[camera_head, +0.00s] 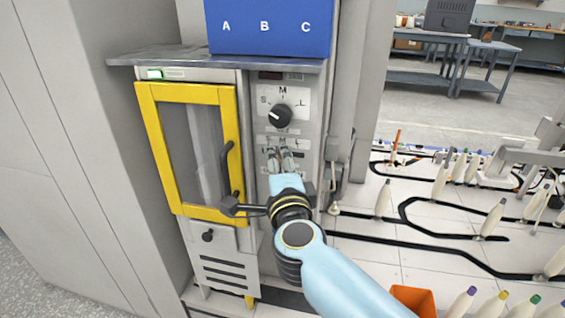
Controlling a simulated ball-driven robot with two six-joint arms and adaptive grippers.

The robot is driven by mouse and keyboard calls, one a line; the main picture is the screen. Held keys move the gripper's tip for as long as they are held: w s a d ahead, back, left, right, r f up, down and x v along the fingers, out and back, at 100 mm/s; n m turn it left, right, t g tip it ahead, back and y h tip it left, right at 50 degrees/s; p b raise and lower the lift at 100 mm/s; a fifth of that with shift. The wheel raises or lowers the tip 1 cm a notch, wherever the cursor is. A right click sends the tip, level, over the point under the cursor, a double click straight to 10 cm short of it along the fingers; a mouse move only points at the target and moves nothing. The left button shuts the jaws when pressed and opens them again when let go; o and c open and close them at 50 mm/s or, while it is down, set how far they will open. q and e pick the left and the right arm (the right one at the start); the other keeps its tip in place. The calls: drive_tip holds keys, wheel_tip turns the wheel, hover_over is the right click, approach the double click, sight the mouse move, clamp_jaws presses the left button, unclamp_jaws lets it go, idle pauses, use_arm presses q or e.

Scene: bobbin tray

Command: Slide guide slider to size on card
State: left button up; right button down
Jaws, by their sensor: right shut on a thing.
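My right gripper (280,158) is at the front panel of a grey machine (320,130), its two fingers close together at the slider strip (294,142) below the dial. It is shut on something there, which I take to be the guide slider. The fingers hide the slider itself and most of the strip's marks. A black dial (279,116) above has S, M and L around it. A small white and green piece (155,74) sits at the machine's upper left; I cannot tell whether it is the card. My left gripper is not in view.
A yellow-framed door (158,150) with a black handle (226,163) is left of my gripper. A blue box (268,28) marked A, B, C stands on the shelf above. Bobbins (384,198) and black tracks fill the right. An orange bin (414,298) is at lower right.

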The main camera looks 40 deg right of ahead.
drive_tip(key=shift+w+a, duration=0.8)
drive_tip(key=shift+w, duration=0.05)
drive_tip(key=c, duration=1.6)
unclamp_jaws()
drive_tip(key=o, duration=0.5)
drive_tip(key=shift+w+a, duration=0.1)
